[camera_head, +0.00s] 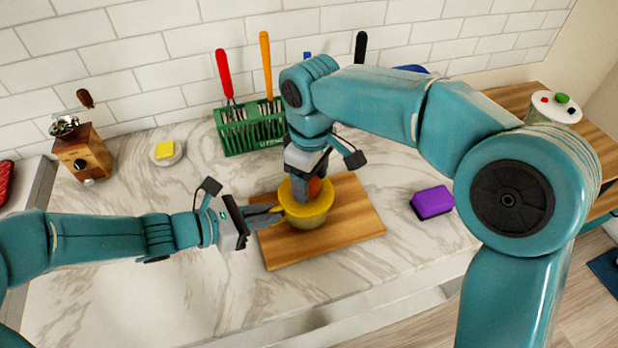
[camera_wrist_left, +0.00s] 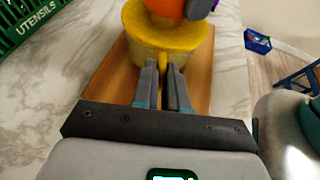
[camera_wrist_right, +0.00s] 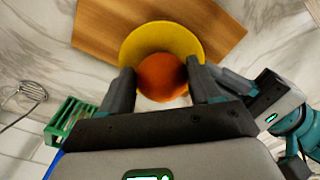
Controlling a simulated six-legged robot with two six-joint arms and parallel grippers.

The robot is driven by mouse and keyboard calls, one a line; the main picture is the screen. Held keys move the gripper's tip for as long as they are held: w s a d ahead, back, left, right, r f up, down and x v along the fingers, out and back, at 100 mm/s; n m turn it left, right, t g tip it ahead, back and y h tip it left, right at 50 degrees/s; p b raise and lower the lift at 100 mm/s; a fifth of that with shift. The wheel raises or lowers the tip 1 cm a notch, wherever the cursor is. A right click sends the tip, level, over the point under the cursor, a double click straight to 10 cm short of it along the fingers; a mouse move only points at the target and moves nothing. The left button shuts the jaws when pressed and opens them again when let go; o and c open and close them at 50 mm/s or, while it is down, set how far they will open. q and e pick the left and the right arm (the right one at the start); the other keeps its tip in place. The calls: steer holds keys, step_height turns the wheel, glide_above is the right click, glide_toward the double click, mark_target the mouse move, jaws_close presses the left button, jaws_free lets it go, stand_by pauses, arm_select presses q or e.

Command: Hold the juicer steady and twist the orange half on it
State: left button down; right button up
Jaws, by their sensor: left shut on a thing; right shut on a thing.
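The yellow juicer (camera_head: 309,214) stands upright on a wooden cutting board (camera_head: 350,212). It also shows in the left wrist view (camera_wrist_left: 150,42), with a small tab on its near side. My left gripper (camera_head: 280,213) is shut on that tab of the juicer, from the left; its fingertips (camera_wrist_left: 163,72) flank the tab. The orange half (camera_wrist_right: 162,77) sits over the juicer's middle. My right gripper (camera_head: 309,190) reaches down from above and is shut on the orange half, one finger on each side. The juicer's cone is hidden under the orange.
A green utensil basket (camera_head: 250,130) stands behind the board. A coffee grinder (camera_head: 82,155) and a small dish with a yellow block (camera_head: 165,152) are at the back left. A purple sponge (camera_head: 432,202) lies right of the board.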

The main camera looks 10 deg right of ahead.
steer(key=n, duration=0.4)
steer(key=shift+w+d+f, duration=0.1)
steer(key=shift+d+f, duration=0.05)
arm_select(q)
steer(key=shift+r, duration=0.1)
arm_select(e)
steer(key=m, duration=0.6)
steer(key=shift+s+a, duration=0.2)
steer(key=shift+s, duration=0.05)
steer(key=m, duration=0.5)
steer(key=shift+s+a, duration=0.15)
steer(key=shift+a, duration=0.05)
arm_select(q)
steer(key=shift+w, duration=0.1)
arm_select(e)
steer(key=shift+r, duration=4.15)
